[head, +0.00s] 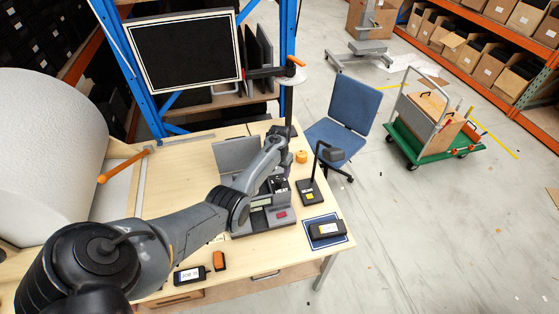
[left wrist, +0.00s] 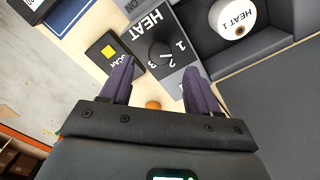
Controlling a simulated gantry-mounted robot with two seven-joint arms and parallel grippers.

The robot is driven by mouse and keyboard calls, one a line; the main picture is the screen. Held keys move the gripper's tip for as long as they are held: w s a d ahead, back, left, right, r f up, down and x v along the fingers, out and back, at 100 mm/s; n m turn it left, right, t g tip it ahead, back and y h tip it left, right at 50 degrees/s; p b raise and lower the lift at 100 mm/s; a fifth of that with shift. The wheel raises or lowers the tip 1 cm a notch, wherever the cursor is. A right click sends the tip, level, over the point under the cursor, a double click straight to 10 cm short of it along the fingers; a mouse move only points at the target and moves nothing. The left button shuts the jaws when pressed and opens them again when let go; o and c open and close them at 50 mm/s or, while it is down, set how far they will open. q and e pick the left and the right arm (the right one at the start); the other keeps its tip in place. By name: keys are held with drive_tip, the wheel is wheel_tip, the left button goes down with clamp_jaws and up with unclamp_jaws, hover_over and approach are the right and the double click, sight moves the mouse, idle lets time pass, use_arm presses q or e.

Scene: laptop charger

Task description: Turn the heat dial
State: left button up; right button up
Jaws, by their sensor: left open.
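The heat dial is a dark knob on a black panel marked HEAT with the numbers 1, 2 and 3; the dial (left wrist: 160,52) shows in the left wrist view at top centre. Which number it points to is hard to tell. In the head view the HEAT panel (head: 281,189) sits on the grey machine (head: 262,218) on the table. My left gripper (left wrist: 160,74) is open, its two purple fingers on either side of the lower part of the dial panel, with nothing held. In the head view my left gripper (head: 275,180) is over the machine, its fingertips small. My right gripper is not in view.
A black labelled block (head: 327,229) lies on a blue-edged mat. Another labelled block (head: 189,275) lies at the front.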

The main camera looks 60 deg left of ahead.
sight(279, 181)
use_arm(q)
wheel_tip(279, 181, up, 6)
drive_tip(key=shift+r, duration=0.2)
drive_tip(key=shift+s+f, duration=0.1)
drive_tip(key=shift+s, duration=0.05)
idle(0.4)
drive_tip(key=s+d+f+m+t+y, duration=0.1)
drive_tip(key=s+d+f+m, duration=0.3)
drive_tip(key=d, duration=0.6)
drive_tip(key=s+d+m+t+y, duration=0.1)
drive_tip(key=s+d+y, duration=0.1)
drive_tip(key=s+d, duration=0.55)
drive_tip(key=s+d+r+m+h, duration=0.1)
drive_tip(key=s+d+r, duration=0.1)
drive_tip(key=s+d, duration=0.2)
drive_tip(key=s+d+r+m+t+h, duration=0.1)
drive_tip(key=s+d, duration=0.3)
drive_tip(key=d, duration=0.6)
drive_tip(key=s+d+r+h, duration=0.1)
drive_tip(key=s+d+r, duration=0.3)
drive_tip(key=d, duration=0.3)
drive_tip(key=shift+d+m+t, duration=0.2)
drive_tip(key=shift+m+t, duration=0.1)
drive_tip(key=shift+m, duration=0.1)
